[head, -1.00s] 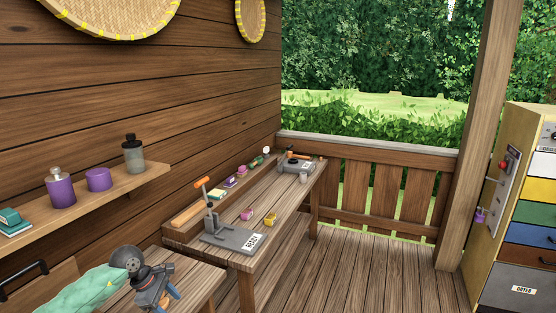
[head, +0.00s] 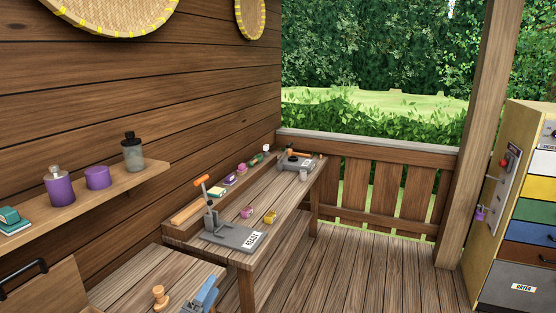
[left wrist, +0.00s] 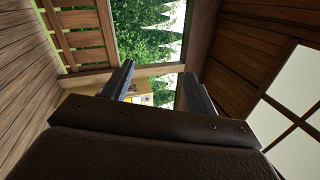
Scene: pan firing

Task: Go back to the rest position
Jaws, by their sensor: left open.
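My right gripper is in neither current view.
A grey lever press (head: 228,235) labelled READY stands on the long bench. A wall shelf (head: 85,208) holds purple containers. A drawer cabinet (head: 510,230) is at right. The floor between is open.

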